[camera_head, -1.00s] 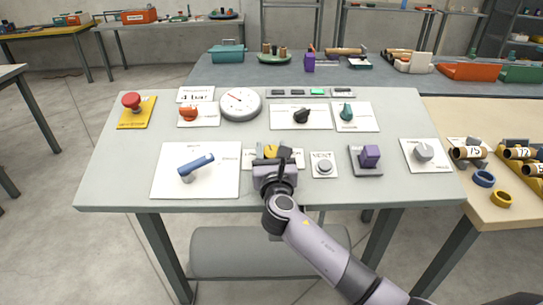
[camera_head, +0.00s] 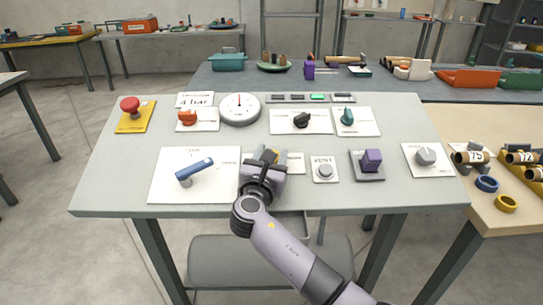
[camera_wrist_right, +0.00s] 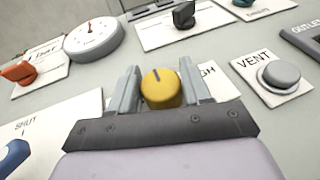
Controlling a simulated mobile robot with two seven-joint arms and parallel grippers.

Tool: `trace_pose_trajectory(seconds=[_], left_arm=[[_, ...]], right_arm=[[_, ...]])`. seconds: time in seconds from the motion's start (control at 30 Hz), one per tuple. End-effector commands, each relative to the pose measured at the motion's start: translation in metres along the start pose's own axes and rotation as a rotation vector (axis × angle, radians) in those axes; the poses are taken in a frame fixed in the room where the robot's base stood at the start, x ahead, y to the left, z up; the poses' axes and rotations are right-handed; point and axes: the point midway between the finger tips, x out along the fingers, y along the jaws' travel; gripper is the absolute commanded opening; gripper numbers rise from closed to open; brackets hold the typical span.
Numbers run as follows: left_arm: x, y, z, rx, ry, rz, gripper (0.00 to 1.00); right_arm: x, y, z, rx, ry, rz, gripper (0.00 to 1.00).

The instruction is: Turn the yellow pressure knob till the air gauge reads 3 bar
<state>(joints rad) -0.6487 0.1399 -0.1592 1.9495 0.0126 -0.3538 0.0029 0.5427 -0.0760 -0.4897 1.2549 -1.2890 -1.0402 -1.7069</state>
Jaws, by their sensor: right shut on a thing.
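The yellow pressure knob (camera_wrist_right: 161,90) sits between the two fingers of my right gripper (camera_wrist_right: 160,86) in the right wrist view. Its dark pointer line points up, slightly left. In the head view my right gripper (camera_head: 264,160) is shut on the knob at the front middle of the panel and hides most of it. The round white air gauge (camera_head: 240,109) stands behind and left of the gripper. Its needle points about straight up; the scale is too small to read. The gauge also shows in the right wrist view (camera_wrist_right: 93,39). My left gripper is not in view.
A blue lever (camera_head: 194,170) is left of the gripper. An orange knob (camera_head: 187,118) sits left of the gauge.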

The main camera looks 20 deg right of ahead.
Motion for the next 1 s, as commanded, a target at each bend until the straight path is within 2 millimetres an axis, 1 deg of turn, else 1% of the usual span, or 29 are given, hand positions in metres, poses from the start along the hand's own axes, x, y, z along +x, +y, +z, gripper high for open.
trace_pose_trajectory(seconds=[0.07,0.1,0.13,0.17,0.43,0.53,0.67,0.9,1.0], left_arm=[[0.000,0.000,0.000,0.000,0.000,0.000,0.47],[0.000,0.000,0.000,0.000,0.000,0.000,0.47],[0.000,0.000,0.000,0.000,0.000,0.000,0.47],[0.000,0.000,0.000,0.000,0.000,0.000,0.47],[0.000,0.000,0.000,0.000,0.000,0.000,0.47],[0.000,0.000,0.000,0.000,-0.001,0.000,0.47],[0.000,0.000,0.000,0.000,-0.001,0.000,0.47],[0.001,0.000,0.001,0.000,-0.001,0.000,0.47],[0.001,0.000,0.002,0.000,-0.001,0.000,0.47]], right_arm=[[0.000,0.000,-0.001,-0.001,0.002,0.000,0.17],[0.000,0.000,-0.001,-0.001,0.002,0.000,0.54],[0.000,0.000,-0.001,-0.001,0.002,0.000,0.64],[0.000,0.000,-0.001,-0.001,0.002,0.000,0.69],[-0.001,0.000,-0.001,-0.001,0.001,0.001,0.69],[-0.006,0.000,-0.001,0.000,0.002,0.002,0.69],[-0.021,0.000,-0.001,0.002,0.003,0.003,0.69],[-0.058,0.000,-0.002,0.000,0.003,0.003,0.69],[-0.067,0.000,-0.002,0.000,0.004,0.001,0.69]])
